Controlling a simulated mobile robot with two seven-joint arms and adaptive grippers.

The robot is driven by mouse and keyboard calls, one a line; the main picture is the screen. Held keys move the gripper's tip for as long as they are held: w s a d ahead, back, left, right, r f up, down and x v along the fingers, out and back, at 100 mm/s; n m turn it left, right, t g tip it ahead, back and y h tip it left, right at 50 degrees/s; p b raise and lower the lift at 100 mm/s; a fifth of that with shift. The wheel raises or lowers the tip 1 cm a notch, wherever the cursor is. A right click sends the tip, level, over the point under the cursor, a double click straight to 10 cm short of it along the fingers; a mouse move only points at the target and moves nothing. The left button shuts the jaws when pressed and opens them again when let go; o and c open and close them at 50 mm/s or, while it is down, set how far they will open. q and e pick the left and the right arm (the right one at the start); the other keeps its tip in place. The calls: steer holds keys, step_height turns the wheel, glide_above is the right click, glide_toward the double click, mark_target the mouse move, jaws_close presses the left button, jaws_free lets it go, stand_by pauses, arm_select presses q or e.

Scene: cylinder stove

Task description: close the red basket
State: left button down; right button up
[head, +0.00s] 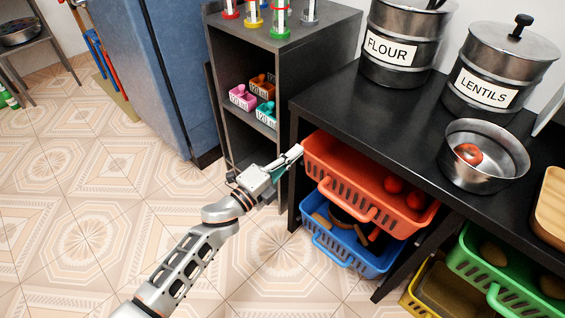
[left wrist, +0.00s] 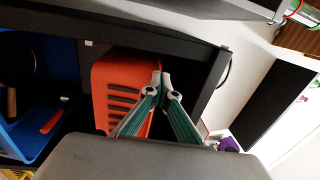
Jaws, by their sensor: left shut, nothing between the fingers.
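The red basket (head: 345,178) sits under the black counter and sticks out at the front, pulled partly open. Tomatoes (head: 405,192) lie inside it at its right end. In the left wrist view, the slotted end wall of the red basket (left wrist: 115,92) stands right behind my fingers. My left gripper (head: 297,153) is shut and empty, at the left end of the basket near its rim; I cannot tell whether it touches. It also shows in the left wrist view (left wrist: 161,78), fingertips together. My right gripper is not in view.
A blue basket (head: 345,250) with tools sits below the red one, also sticking out. A green basket (head: 510,285) and a yellow basket (head: 408,300) are at the right. A grey shelf (head: 235,105) stands close left of my gripper. The tiled floor (head: 100,230) is clear.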

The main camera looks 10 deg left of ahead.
arm_select(q)
steer(key=shift+x, duration=1)
steer(key=shift+a, duration=0.15)
